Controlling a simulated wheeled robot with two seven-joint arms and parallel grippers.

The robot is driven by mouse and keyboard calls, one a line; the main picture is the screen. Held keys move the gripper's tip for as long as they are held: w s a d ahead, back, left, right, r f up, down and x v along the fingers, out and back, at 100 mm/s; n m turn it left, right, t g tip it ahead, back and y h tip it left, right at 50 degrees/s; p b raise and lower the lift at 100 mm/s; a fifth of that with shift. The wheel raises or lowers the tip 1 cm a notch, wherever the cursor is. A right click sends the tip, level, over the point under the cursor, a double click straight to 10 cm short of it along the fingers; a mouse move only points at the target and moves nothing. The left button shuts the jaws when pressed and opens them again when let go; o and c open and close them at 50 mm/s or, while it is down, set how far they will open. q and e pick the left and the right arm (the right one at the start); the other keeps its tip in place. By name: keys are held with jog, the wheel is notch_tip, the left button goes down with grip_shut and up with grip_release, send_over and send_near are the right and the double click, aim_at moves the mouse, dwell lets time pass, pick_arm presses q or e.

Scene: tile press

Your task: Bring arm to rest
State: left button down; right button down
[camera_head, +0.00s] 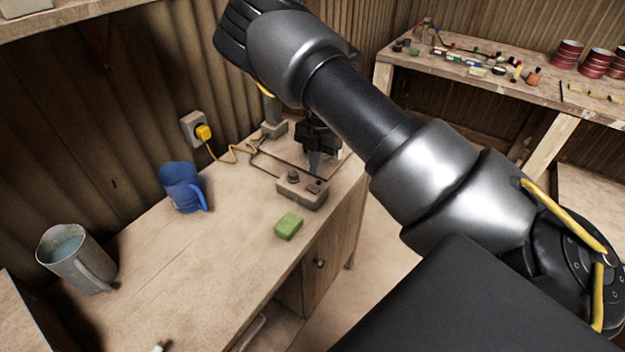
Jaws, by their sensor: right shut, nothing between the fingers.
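My right arm crosses the view from the lower right to the upper left and hides part of the scene. My right gripper (316,163) shows small and dark below the arm, over the far end of the workbench. Its fingers look shut, with nothing seen between them. It is close above the flat plate of the press, behind the grey control box (302,190); I cannot tell whether it touches anything. My left gripper is not in view.
On the workbench (200,275) stand a blue jug (182,187), a grey metal jug (77,259) and a green block (288,226). A yellow plug (203,132) sits in the wall socket. A shelf (480,75) with small items and red tins (567,55) is at right.

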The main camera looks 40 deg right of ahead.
jog(key=shift+r, duration=0.25)
dwell(0.3)
